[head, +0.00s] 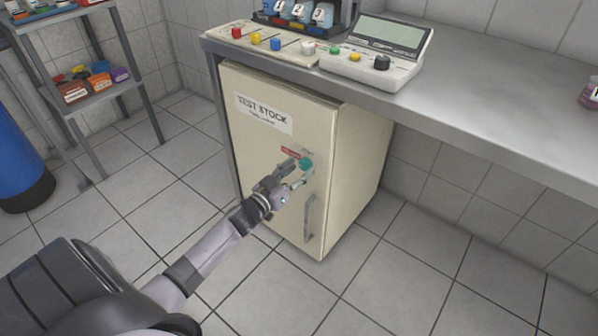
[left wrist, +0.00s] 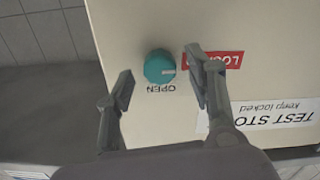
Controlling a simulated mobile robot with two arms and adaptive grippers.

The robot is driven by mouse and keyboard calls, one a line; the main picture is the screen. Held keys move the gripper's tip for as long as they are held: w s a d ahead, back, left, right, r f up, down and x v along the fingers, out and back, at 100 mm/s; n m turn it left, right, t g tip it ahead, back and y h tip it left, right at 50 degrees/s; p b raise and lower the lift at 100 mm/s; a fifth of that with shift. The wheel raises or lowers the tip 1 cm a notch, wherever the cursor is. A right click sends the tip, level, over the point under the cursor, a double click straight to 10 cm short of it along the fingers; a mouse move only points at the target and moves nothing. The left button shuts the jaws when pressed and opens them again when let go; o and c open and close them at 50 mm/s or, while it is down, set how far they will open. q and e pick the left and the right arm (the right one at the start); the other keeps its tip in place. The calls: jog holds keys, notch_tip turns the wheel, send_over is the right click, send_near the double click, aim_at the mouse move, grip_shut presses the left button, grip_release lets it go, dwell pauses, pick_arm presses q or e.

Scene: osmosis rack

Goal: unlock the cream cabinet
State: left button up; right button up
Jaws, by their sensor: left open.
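The cream cabinet (head: 270,160) stands under the metal bench, its door shut and marked with a "TEST STOCK, keep locked" label (head: 263,113). A round teal knob (head: 306,163) sits on the door, above the grey handle (head: 309,218). In the left wrist view the picture is upside down; the knob (left wrist: 160,67) has a pale mark pointing at the red "LOCKED" label (left wrist: 222,60), with "OPEN" printed beside it. My left gripper (head: 297,172) is open in front of the door. Its fingers (left wrist: 160,82) stand either side of the knob, apart from it. My right gripper is not in view.
The bench (head: 460,85) overhangs the cabinet, with a grey instrument (head: 375,55) and a panel of coloured knobs (head: 265,42) on top. A shelf rack (head: 100,95) and a blue cylinder (head: 18,160) stand at left. Tiled floor is clear around the cabinet.

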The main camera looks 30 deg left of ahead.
pick_arm(q)
jog(key=shift+w, duration=0.4)
jog(key=shift+c, duration=0.2)
jog(key=c, duration=1.1)
